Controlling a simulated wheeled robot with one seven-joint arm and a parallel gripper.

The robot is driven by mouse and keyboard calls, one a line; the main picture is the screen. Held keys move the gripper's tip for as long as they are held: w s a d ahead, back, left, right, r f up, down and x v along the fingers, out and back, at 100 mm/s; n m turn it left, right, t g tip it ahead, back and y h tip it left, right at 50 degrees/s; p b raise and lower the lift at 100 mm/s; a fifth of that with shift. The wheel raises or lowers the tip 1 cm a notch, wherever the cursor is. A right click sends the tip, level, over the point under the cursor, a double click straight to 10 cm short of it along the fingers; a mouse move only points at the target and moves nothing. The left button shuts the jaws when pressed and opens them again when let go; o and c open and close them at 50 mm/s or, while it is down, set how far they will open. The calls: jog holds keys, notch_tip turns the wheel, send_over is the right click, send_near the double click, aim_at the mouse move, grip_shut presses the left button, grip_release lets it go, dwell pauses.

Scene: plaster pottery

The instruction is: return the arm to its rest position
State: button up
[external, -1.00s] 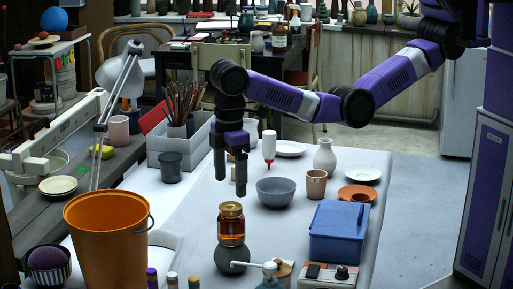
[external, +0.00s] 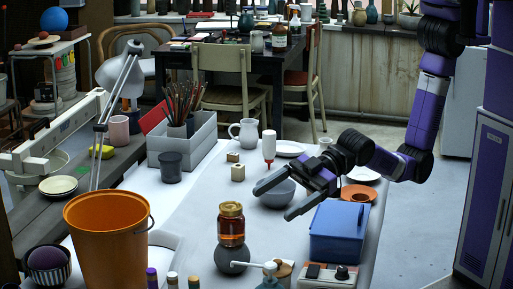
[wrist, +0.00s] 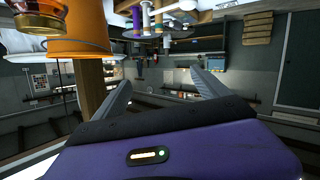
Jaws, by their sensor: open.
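My gripper (external: 274,201) is open and empty in the external view. It points left and slightly toward the camera, apparently above the table (external: 190,235). My purple arm hangs down from the upper right and bends left at the elbow. In the wrist view the two fingers (wrist: 161,84) stand apart with nothing between them.
A blue lidded box (external: 338,235) is just right of and below the fingers. An amber jar (external: 231,225) stands on a dark round object (external: 233,260). An orange bucket (external: 105,235) is at the left; it also shows in the wrist view (wrist: 70,30). Floor at right is clear.

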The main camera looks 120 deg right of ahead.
jog(key=s+d+f, duration=0.2)
jog(key=s+f, duration=0.2)
jog(key=s, duration=0.4)
jog(key=s+d+f+m, duration=0.1)
jog(key=s+d+f, duration=0.1)
jog(key=s, duration=0.7)
jog(key=s+d+f+m, duration=0.1)
jog(key=s+d+f, duration=0.1)
jog(key=s+f, duration=0.3)
jog(key=shift+s+d+f, duration=0.15)
jog(key=shift+s, duration=0.85)
jog(key=shift+s+d+f, duration=0.15)
jog(key=shift+s, duration=0.8)
jog(key=s+d+r+m+h, duration=0.1)
jog(key=s+d+r, duration=0.2)
jog(key=s, duration=0.8)
jog(key=s+d+r, duration=0.3)
jog(key=s, duration=0.7)
jog(key=shift+s+d+r+m+h, duration=0.2)
jog(key=shift+s+d+m+h, duration=0.05)
jog(key=shift+s+m+h, duration=0.15)
